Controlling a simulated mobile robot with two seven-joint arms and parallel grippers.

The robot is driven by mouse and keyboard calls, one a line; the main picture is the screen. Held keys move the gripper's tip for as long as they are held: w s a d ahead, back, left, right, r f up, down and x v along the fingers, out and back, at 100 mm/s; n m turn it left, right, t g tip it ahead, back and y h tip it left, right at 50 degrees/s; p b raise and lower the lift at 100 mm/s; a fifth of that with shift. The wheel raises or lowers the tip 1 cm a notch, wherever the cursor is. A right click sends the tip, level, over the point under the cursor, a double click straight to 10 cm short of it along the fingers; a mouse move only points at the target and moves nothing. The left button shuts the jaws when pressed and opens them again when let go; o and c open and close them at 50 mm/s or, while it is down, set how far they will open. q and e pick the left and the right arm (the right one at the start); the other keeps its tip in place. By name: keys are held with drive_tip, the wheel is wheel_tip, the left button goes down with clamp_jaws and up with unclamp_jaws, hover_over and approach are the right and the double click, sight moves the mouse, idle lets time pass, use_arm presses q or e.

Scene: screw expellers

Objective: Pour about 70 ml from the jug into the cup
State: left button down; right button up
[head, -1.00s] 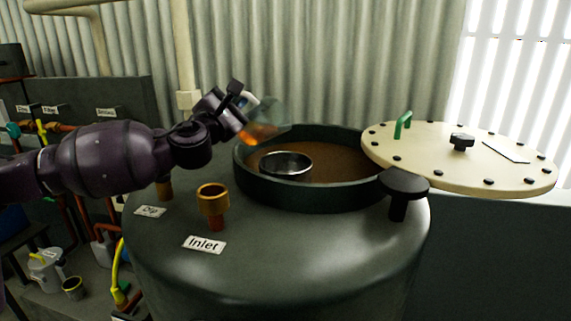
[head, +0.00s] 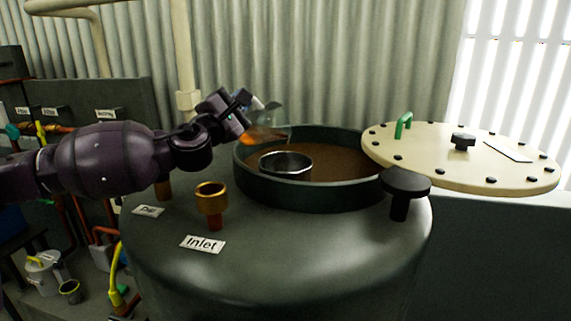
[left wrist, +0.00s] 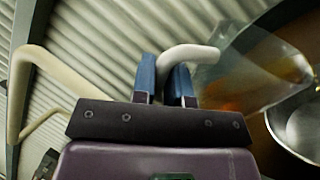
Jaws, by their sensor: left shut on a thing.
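A clear jug (head: 268,124) with orange-brown liquid in it is held tilted above the left rim of the open tank. My left gripper (head: 246,97) is shut on the jug's handle; the left wrist view shows the blue fingers (left wrist: 172,82) around the pale handle (left wrist: 190,54). The jug's clear body (left wrist: 262,70) also shows there, its spout end toward the metal cup. The metal cup (head: 286,164), a shiny bowl shape, sits inside the tank opening near its left side. I cannot tell whether liquid is leaving the jug. My right gripper is not in view.
The dark green tank (head: 300,255) has a raised rim (head: 330,196) around brown contents. Its cream lid (head: 470,165) is swung to the right beside a black knob (head: 405,183). A brass inlet fitting (head: 211,197) stands on the tank top. Corrugated wall lies behind.

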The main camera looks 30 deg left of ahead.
use_arm(q)
drive_tip(key=shift+s+d+f+m+h+b, duration=0.1)
drive_tip(key=shift+d+m+h+b, duration=0.3)
drive_tip(key=shift+m, duration=0.4)
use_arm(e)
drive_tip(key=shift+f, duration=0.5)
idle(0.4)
use_arm(q)
drive_tip(key=shift+d+m, duration=0.3)
drive_tip(key=shift+m, duration=0.1)
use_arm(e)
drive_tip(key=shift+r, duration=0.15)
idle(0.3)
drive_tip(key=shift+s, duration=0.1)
